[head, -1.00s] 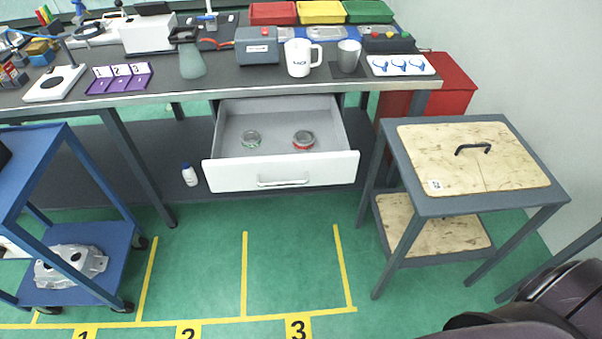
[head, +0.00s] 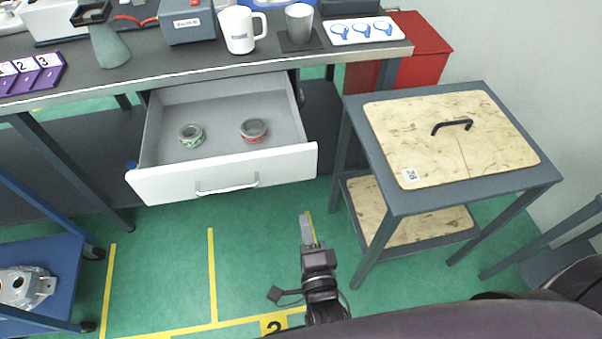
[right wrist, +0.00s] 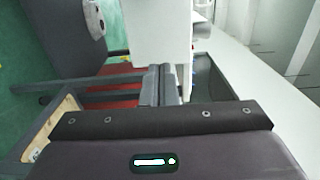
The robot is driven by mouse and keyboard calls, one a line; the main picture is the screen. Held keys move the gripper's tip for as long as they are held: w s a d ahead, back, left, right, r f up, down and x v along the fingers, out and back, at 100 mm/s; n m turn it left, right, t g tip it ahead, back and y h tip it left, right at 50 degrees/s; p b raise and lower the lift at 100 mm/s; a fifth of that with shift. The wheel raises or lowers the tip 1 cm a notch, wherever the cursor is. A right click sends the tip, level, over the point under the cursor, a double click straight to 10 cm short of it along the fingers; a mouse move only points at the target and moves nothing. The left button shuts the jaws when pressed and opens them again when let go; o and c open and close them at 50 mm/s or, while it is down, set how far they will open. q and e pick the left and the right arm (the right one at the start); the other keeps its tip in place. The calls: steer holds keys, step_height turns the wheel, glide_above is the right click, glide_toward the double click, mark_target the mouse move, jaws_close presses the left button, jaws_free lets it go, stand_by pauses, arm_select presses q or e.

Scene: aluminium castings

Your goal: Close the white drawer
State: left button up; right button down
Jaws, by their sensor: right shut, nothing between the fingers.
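The white drawer (head: 225,181) under the workbench is pulled out, with its grey inside showing. Its bar handle (head: 228,187) is on the front panel. A roll with green (head: 191,136) and a roll with red (head: 254,131) lie inside it. My right gripper (head: 306,228) is shut and empty. In the head view it appears below and right of the drawer front, apart from the handle. In the right wrist view its fingers (right wrist: 160,84) point towards a white panel (right wrist: 155,30), which looks like the drawer front. My left gripper is not in view.
A grey cart with a wooden top (head: 440,140) stands right of the drawer, with a red cabinet (head: 425,52) behind it. A blue trolley (head: 50,255) with a casting is at the left. The workbench top (head: 150,62) holds mugs and tools. Green floor lies open in front.

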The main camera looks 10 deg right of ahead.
steer(key=p, duration=0.1)
glide_toward(292, 168)
steer(key=w, duration=0.5)
steer(key=shift+w, duration=0.95)
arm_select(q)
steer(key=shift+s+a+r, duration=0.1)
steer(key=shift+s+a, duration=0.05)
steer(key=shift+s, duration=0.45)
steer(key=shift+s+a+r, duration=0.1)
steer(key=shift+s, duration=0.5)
